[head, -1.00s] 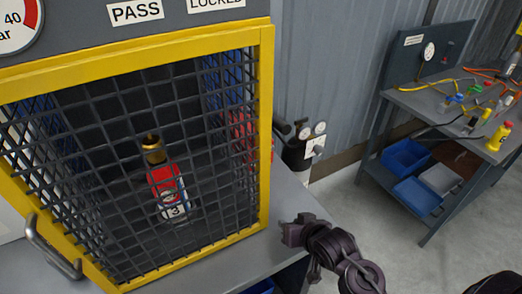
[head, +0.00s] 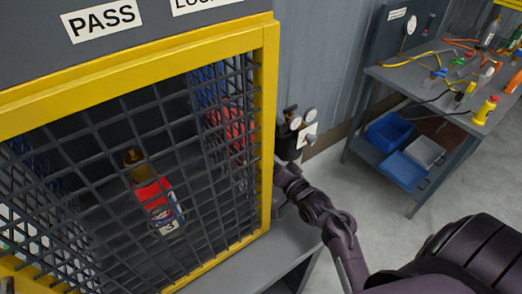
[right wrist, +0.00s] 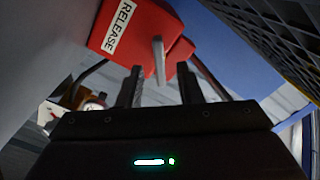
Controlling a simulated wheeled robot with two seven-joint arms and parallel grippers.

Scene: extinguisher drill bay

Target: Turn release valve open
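The release valve (right wrist: 135,35) shows in the right wrist view as a red block with a white RELEASE label. A grey lever (right wrist: 159,60) stands out from it. My right gripper (right wrist: 160,88) is open, its two fingers pointing at the valve, with the lever's lower end roughly between the fingertips. I cannot tell whether they touch it. In the head view my right gripper (head: 283,185) is beside the right post of the yellow-framed mesh cage (head: 268,120). The valve is hidden there. My left gripper is out of view.
A red labelled cylinder (head: 158,205) with a brass top stands inside the cage. Gauges (head: 297,125) on a dark unit are just behind my right gripper. A grey bench (head: 395,80) with hoses and bins is at the right, with open floor before it.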

